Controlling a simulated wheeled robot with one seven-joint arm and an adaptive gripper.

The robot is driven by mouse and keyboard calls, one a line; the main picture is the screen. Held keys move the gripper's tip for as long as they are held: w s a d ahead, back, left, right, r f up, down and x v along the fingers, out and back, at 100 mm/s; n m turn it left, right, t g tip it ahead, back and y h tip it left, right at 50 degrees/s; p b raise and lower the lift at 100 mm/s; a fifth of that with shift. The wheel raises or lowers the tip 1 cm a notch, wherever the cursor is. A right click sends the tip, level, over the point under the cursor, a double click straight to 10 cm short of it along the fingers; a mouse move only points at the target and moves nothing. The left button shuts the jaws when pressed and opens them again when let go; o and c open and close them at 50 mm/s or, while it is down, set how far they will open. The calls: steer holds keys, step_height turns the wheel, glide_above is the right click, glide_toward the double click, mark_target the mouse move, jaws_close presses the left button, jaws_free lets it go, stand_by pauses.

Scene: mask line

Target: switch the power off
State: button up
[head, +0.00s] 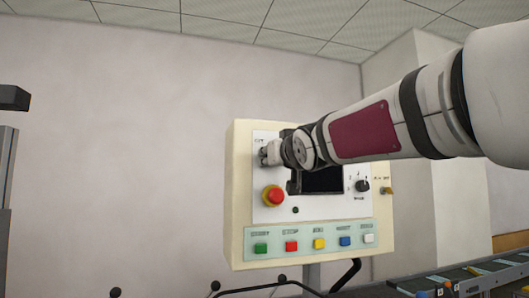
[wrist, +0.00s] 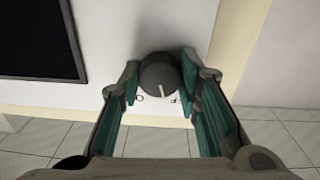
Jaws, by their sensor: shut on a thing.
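The control box (head: 240,200) is a cream housing on the wall side with a white panel. Its dark grey round knob (wrist: 160,74) shows in the wrist view, with a white pointer line towards the lower side of the picture. A small ring-shaped mark and another small mark lie below it on the panel. My gripper (wrist: 160,70) has its two green-padded fingers on either side of the knob and is shut on it. In the head view my gripper (head: 268,153) is at the panel's upper left and hides the knob there.
A dark screen (head: 323,180), a red emergency button (head: 273,195), a black selector (head: 362,186) and a yellow key-like switch (head: 387,190) are close by. Several coloured buttons line the panel's lower strip (head: 305,240). A conveyor (head: 450,278) runs at lower right.

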steer(key=n+p, duration=0.1)
steer(key=n, duration=0.4)
steer(key=shift+y+p, duration=0.3)
stand_by(0.4)
steer(key=o, duration=1.1)
steer(key=shift+o, duration=0.2)
steer(key=v, duration=1.2)
